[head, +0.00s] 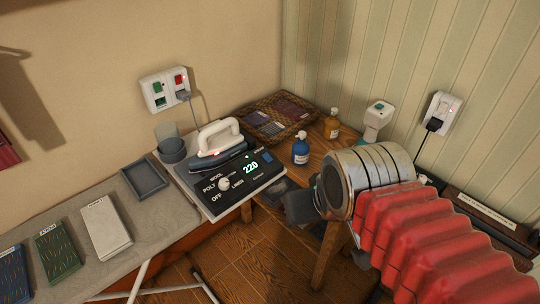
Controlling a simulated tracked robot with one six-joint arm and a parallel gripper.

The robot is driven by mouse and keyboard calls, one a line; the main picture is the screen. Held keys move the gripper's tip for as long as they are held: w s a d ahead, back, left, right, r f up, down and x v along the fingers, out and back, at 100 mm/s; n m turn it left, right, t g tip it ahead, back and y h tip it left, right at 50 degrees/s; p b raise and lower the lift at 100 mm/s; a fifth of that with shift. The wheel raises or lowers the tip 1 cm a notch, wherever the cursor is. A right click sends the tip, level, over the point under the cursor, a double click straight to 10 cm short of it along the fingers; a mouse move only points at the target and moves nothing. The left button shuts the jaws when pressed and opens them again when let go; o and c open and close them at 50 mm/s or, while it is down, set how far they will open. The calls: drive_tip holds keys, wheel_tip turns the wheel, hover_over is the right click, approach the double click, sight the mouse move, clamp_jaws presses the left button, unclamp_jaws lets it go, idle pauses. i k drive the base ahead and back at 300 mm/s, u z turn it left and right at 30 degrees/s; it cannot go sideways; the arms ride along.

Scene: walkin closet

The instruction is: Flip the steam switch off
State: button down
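The ironing station (238,200) has a black front panel with a white knob (225,184) among the labels OFF, POLY, WOOL and LINEN. Its green display (250,168) reads 220. A small control (266,156) with an unclear label sits at the panel's upper right; it may be the steam switch, and its position is too small to tell. A white-handled iron (220,143) rests on top of the station. My gripper (300,207) shows partly as dark parts beyond my arm's silver collar, right of the station and apart from it. Its opening is hidden.
A wall plate (165,89) with green and red switches and a plug is above the station. A blue bottle (300,148), an amber bottle (332,124) and a wicker tray (262,136) stand behind. Another socket (442,112) is right.

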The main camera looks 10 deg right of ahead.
sight(268, 158)
drive_tip(key=u, duration=1.2)
drive_tip(key=i, duration=0.35)
drive_tip(key=z, duration=0.25)
